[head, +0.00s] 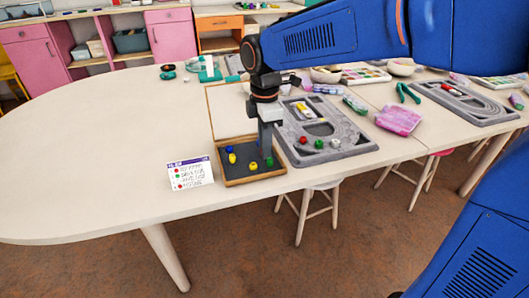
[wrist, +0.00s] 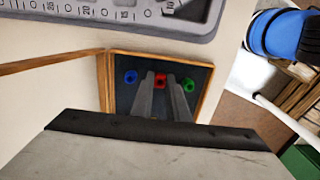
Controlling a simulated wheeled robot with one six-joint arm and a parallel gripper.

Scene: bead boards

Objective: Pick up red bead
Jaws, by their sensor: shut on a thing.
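My gripper (head: 266,152) reaches down into the wooden bead tray (head: 223,183) near the front edge of the table. In the wrist view, my gripper's fingers (wrist: 160,96) are shut on a red bead (wrist: 160,80), which shows at their tips. A blue bead (wrist: 130,77) is to its left and a green bead (wrist: 188,85) to its right, both apart from the fingers. In the head view the held red bead is hidden by the gripper. The tray there shows a blue bead (head: 229,149), yellow beads (head: 232,158) and a green bead (head: 269,161).
The grey bead board (head: 345,150) lies right of the tray, with a red bead (head: 303,140) and green beads (head: 319,144) on it. The left of the table (head: 80,160) is clear.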

